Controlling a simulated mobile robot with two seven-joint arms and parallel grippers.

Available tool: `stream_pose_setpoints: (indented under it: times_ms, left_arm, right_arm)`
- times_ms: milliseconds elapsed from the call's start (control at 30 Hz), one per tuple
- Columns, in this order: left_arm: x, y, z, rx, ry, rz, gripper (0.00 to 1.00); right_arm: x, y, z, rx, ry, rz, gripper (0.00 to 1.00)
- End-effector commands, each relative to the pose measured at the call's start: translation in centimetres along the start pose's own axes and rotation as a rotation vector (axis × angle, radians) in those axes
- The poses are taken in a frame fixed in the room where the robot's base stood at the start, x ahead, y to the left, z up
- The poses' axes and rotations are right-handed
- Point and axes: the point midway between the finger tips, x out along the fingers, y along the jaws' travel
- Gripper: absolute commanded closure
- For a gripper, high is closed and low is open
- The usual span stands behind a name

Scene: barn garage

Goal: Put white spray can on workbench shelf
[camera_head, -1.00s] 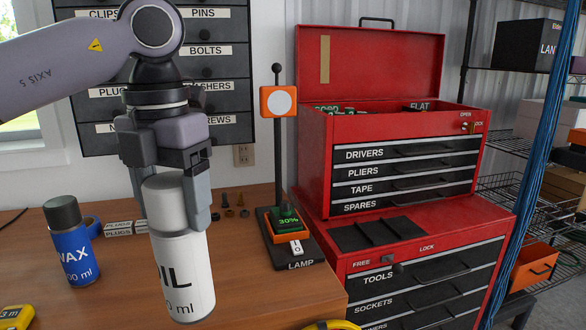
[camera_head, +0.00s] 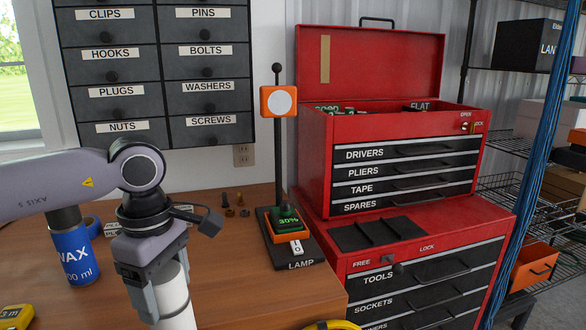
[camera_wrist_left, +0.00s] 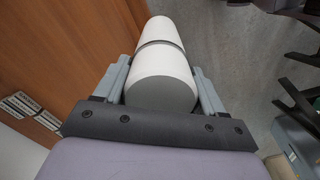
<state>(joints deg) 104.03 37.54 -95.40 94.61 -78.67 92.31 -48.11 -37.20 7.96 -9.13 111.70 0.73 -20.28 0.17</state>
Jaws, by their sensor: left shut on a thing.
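The white spray can (camera_head: 174,297) is in my left gripper (camera_head: 160,290), low in the head view in front of the workbench (camera_head: 235,290). Its lower part is cut off by the picture's bottom edge. In the left wrist view the white can (camera_wrist_left: 160,75) lies between the two fingers of my left gripper (camera_wrist_left: 163,85), which are shut on it from both sides. Grey floor and the bench's edge show beyond it in that view. My right gripper is not in view. I cannot make out a workbench shelf in the head view.
A blue WAX can (camera_head: 75,255) stands on the bench at left, partly behind my arm. A lamp (camera_head: 290,240) stands near the bench's right end. A red tool chest (camera_head: 400,170) is at right. Labelled drawers (camera_head: 155,70) hang on the wall.

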Motion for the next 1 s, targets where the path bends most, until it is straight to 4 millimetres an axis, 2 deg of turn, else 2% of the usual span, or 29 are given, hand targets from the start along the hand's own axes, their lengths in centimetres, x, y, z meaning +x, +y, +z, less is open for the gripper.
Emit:
stream_pose_setpoints:
  times_ms: [600, 800, 1000]
  left_arm:
    - [8.7, -3.2, -1.4, 0.976, -0.001, 0.001, 1.0]
    - [10.4, -4.2, -1.5, 1.205, -0.001, 0.002, 1.0]
    - [11.1, -4.6, -1.5, 1.304, 0.002, 0.003, 1.0]
  right_arm:
    - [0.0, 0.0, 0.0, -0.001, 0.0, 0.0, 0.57]
    - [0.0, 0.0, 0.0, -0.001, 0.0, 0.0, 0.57]
    - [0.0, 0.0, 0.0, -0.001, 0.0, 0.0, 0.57]
